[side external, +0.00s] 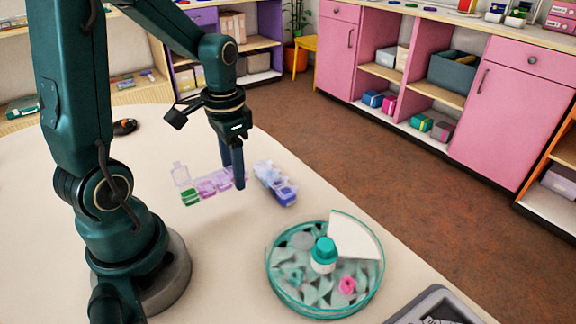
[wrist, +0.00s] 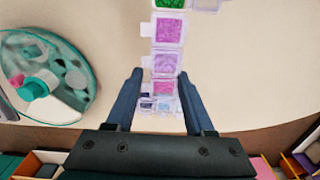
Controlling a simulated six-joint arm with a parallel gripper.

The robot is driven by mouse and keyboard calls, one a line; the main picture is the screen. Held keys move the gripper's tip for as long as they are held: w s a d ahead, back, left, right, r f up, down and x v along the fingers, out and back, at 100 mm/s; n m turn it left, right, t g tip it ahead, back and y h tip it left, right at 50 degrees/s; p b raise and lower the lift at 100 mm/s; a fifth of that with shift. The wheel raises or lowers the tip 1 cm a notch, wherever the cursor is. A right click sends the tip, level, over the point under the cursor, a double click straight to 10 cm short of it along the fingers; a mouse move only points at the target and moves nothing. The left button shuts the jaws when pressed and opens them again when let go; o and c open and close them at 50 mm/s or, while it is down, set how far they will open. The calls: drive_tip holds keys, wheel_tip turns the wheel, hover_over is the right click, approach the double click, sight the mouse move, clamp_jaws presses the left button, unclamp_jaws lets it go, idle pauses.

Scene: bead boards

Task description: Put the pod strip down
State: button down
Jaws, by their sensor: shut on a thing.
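A clear pod strip (side external: 208,187) with green, pink and purple pods has one lid standing open at its green end in the side view. In the wrist view the strip (wrist: 168,32) runs from the top edge down between my fingers. My gripper (side external: 237,168) is shut on the strip near its purple end, with a finger on each side in the wrist view (wrist: 160,76). The strip is at or just above the table; I cannot tell if it touches. A second strip (side external: 276,186) with blue and purple pods lies close to the right of my gripper.
A round teal-rimmed bead dish (side external: 272,279) with a teal-capped bottle (side external: 323,255) and a pink piece stands at the front right. A grey tray (side external: 447,295) is at the bottom edge. The pale table (side external: 218,245) is bare between the strips and my base.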

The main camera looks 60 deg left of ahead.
sight(246, 204)
drive_tip(key=shift+w+d+f, duration=0.5)
drive_tip(key=shift+w+d, duration=0.05)
drive_tip(key=shift+f, duration=2)
drive_tip(key=shift+f, duration=0.1)
drive_tip(key=shift+c, duration=1.3)
unclamp_jaws()
